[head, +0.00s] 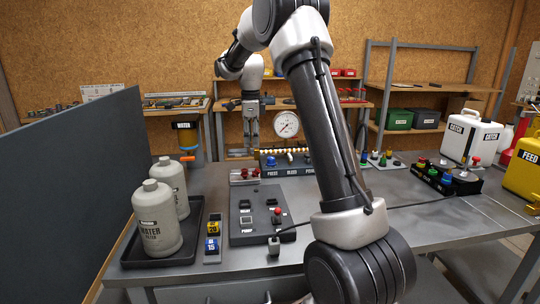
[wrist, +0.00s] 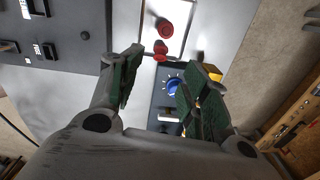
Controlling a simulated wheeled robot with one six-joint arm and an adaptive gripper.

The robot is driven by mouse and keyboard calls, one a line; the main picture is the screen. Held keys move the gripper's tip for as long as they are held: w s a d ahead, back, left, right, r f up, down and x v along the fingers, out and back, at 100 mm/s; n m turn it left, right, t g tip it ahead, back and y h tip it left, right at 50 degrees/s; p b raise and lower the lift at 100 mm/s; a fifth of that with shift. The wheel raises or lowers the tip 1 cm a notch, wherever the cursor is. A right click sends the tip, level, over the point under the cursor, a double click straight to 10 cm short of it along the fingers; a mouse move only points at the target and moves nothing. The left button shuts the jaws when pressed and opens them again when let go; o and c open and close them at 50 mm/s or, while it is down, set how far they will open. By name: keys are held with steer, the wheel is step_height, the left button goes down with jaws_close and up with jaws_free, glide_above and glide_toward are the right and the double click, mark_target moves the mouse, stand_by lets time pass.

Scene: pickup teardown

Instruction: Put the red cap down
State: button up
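My gripper (head: 251,140) hangs down over the middle of the table. In the wrist view its two fingers (wrist: 165,78) are spread wide, with nothing held between them. Two red caps or knobs show there: a larger one (wrist: 174,30) and a smaller one (wrist: 160,49), on or at the edge of a pale plate (wrist: 150,25) beyond the fingertips. I cannot tell which is the red cap of the task. In the head view small red pieces (head: 245,172) sit on a low tray (head: 243,180) below my gripper.
A panel with a blue knob (wrist: 174,86) lies below the fingers. A pressure gauge (head: 287,124) stands behind it. A dark panel with switches (head: 248,230) lies in front. Grey bottles (head: 157,220) stand in a black tray at left. Grey table surface (head: 320,190) is bare in places.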

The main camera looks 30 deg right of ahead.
steer(key=s+a+r+n+t, duration=0.1)
steer(key=s+a+r+n, duration=0.1)
steer(key=s+r+n, duration=0.6)
steer(key=s+a+r+n+t, duration=0.15)
steer(key=s+n, duration=0.25)
steer(key=s, duration=0.8)
steer(key=s+f+n+t, duration=0.1)
steer(key=s+f+n, duration=0.1)
steer(key=s+n, duration=0.4)
steer(key=s+a+f+n, duration=0.1)
steer(key=s+n, duration=0.5)
steer(key=s, duration=0.6)
steer(key=shift+s+a+f+t, duration=0.15)
steer(key=shift+a+f+t, duration=0.15)
steer(key=shift+f, duration=0.25)
steer(key=shift+d, duration=0.1)
